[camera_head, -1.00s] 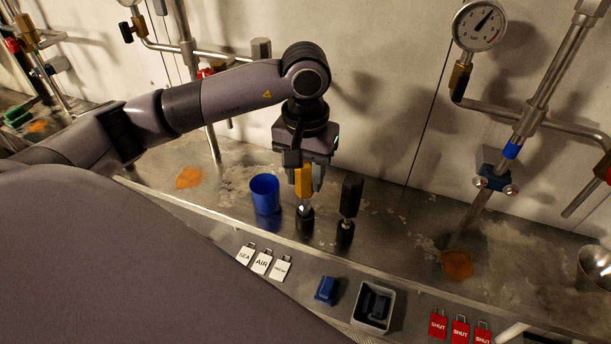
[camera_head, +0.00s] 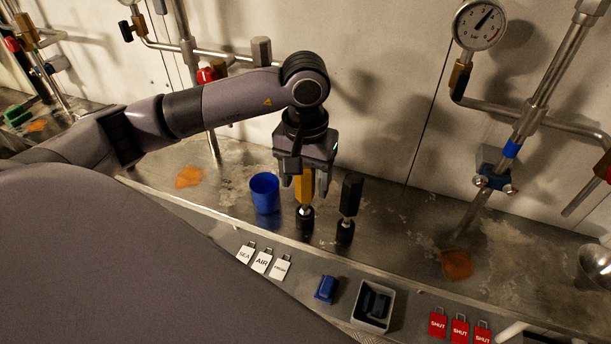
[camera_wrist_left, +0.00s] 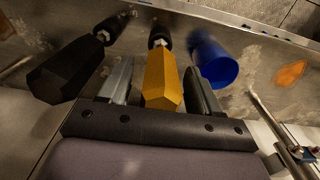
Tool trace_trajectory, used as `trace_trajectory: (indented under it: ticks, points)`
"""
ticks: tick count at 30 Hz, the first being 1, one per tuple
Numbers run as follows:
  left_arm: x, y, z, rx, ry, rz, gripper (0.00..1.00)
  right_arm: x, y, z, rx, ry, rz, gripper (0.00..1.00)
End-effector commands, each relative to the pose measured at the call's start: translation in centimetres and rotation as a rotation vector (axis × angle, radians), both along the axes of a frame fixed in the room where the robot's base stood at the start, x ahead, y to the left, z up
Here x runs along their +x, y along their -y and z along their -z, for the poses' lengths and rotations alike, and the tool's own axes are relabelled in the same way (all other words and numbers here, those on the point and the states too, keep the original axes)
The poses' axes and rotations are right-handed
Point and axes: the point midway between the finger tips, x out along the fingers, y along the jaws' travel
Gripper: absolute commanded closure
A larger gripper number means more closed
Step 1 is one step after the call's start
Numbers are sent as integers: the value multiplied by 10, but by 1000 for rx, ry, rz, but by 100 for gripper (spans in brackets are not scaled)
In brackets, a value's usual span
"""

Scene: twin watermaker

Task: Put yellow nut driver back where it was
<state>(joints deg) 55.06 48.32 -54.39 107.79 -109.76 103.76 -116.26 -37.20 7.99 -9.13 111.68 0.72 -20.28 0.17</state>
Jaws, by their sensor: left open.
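The yellow nut driver (camera_head: 304,188) stands upright in a black holder (camera_head: 304,218) on the metal shelf. Its yellow handle (camera_wrist_left: 161,82) also shows in the left wrist view. My left gripper (camera_head: 306,190) is open above and around the handle, with one finger on each side and a gap to the handle in the wrist view. A black nut driver (camera_head: 350,198) stands upright in its own holder to the right. My right gripper is not in view.
A blue cup (camera_head: 265,193) stands just left of the yellow driver. Below are white tags (camera_head: 262,262), a blue block (camera_head: 326,290), a grey bin (camera_head: 373,306) holding dark items, and red tags (camera_head: 459,328). Pipes and a gauge (camera_head: 480,25) are at the right.

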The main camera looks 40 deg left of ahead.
Motion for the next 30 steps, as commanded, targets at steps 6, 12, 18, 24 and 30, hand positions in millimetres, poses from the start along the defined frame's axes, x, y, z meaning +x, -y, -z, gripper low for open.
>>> trace_trajectory:
  ticks: [6,12,18,24,30]
  points:
    - [1,0,-36,-1,8,0,37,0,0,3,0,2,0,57]
    - [1,1,-82,-1,7,0,37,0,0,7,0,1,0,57]
    - [0,0,-111,0,2,1,37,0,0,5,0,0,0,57]
    - [0,0,-121,-1,0,0,37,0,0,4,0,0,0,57]
    - [0,0,-121,-1,-1,0,37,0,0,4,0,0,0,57]
